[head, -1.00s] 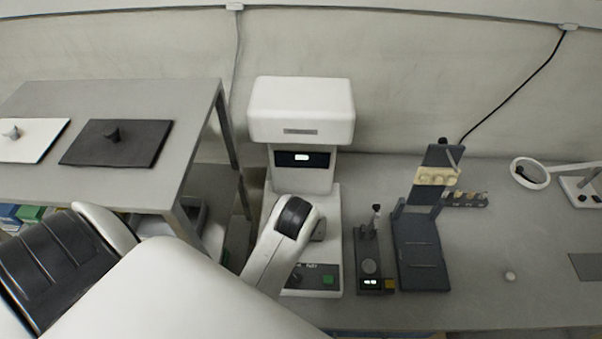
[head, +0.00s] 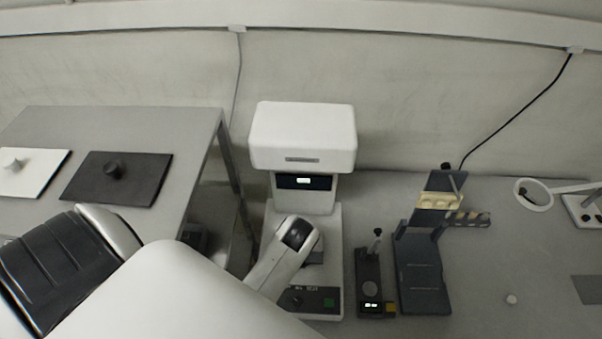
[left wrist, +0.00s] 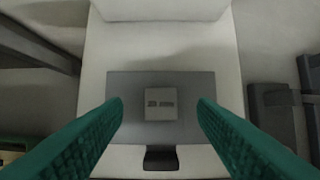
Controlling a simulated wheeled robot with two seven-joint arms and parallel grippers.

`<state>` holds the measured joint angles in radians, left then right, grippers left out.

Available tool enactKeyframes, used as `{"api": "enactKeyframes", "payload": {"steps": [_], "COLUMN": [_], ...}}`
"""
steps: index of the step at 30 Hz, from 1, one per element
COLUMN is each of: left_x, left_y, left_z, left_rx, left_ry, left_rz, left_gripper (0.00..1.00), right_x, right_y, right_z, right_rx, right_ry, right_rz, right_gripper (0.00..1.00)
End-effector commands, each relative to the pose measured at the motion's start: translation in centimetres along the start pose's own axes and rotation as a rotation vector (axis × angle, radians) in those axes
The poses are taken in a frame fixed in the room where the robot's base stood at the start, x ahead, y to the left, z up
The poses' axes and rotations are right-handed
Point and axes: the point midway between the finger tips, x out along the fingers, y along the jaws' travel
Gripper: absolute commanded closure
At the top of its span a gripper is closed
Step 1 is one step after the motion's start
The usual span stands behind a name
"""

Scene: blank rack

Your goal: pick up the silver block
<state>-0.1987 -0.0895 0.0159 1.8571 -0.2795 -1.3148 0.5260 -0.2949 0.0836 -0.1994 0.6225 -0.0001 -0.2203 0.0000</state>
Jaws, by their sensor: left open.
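The silver block (left wrist: 161,104) is a small grey square with dark marks on its top. In the left wrist view it lies on a grey plate (left wrist: 125,90) on the base of the white machine (head: 303,137). My left gripper (left wrist: 160,105) has its two green fingers apart, one on each side of the block, with gaps between them and it. The fingers look to be above the block, not touching it. In the head view my left arm (head: 283,262) hides the block and the gripper. My right gripper is not in view.
The machine's white head overhangs the back of its base. A small dark device (head: 370,285) and a dark angled stand (head: 422,270) stand to its right. A grey shelf table (head: 125,125) with a white and a dark plate is at left.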

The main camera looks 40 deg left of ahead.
Motion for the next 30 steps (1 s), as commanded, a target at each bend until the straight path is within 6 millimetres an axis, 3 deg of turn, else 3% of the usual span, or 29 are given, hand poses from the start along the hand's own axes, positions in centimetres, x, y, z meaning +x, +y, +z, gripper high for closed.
{"api": "enactKeyframes", "payload": {"steps": [7,15,25,30], "left_x": [2.5,2.8,2.7,2.7], "left_y": [-0.1,-0.1,-0.1,-0.1], "left_z": [-0.1,-0.1,-0.2,-0.1], "left_rx": [0.0,-0.001,0.0,-0.001], "left_ry": [0.0,-0.001,-0.001,-0.001], "left_rz": [0.0,-0.001,-0.001,-0.001], "left_gripper": [0.47,0.47,0.99,0.99], "right_x": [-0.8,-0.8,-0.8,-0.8], "right_y": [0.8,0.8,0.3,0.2], "right_z": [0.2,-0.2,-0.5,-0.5], "right_rx": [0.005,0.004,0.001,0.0], "right_ry": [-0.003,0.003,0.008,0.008], "right_rz": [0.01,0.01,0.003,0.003], "right_gripper": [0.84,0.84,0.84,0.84]}}
